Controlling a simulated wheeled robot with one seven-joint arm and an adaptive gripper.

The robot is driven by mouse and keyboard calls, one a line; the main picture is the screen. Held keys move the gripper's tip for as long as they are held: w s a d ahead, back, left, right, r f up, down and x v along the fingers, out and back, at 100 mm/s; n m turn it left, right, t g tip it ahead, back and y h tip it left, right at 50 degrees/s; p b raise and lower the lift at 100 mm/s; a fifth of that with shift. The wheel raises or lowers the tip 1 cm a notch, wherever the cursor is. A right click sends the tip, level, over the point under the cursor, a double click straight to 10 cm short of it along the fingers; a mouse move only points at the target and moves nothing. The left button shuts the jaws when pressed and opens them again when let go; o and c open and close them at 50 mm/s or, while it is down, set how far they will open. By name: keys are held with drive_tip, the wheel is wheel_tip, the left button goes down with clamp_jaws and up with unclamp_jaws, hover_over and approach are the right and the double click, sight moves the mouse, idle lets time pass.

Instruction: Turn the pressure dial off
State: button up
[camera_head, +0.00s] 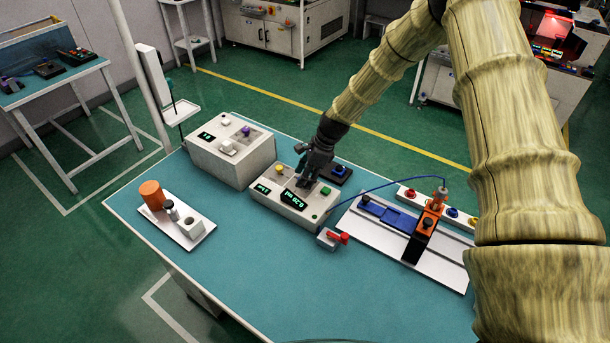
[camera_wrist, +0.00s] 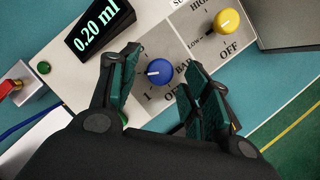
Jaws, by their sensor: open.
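The pressure dial (camera_wrist: 159,71) is a round blue knob marked BAR in the wrist view. Its white pointer line faces left, and an OFF mark lies at its lower right. It sits on a white dispenser box (camera_head: 263,208) on the table. My gripper (camera_wrist: 161,76) is open over the dial, with one dark green finger on each side of it. I cannot tell whether the fingers touch it. In the head view, my gripper (camera_head: 302,183) comes down over the box and hides the dial.
A yellow knob (camera_wrist: 227,21) with HIGH, LOW and OFF marks is beside it. The display (camera_wrist: 97,27) reads 0.20 ml. A green button (camera_wrist: 43,67) and red-handled valve (camera_head: 334,239) are near. A larger white box (camera_head: 217,165) stands left; the table's front (camera_head: 300,290) is clear.

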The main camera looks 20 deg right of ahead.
drive_tip(key=c, duration=1.1)
drive_tip(key=shift+o, duration=0.2)
